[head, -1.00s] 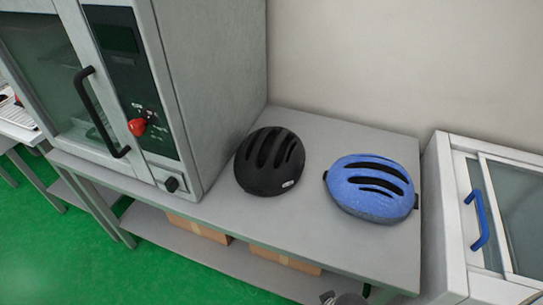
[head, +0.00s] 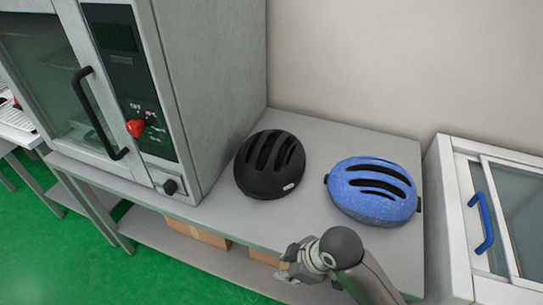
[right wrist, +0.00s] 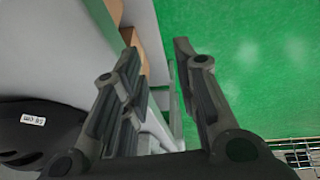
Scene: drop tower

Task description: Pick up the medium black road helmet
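The black road helmet (head: 269,164) sits on the grey bench (head: 225,212) beside the tall grey cabinet. It has long vent slots and a small white label at its lower right. In the right wrist view the black helmet (right wrist: 38,135) shows at the lower left, with a label that seems to read a size in cm. My right gripper (head: 287,272) is at the bench's front edge, below and to the right of the helmet, apart from it. In the right wrist view its two fingers (right wrist: 157,50) are spread with nothing between them. My left gripper is not in view.
A blue speckled helmet (head: 373,190) sits to the right on the same bench. The grey cabinet (head: 215,90) with a black handle and red knob stands close at the left. A white glass-fronted unit (head: 460,215) with a blue handle stands right. Cardboard boxes (head: 200,234) lie on the lower shelf.

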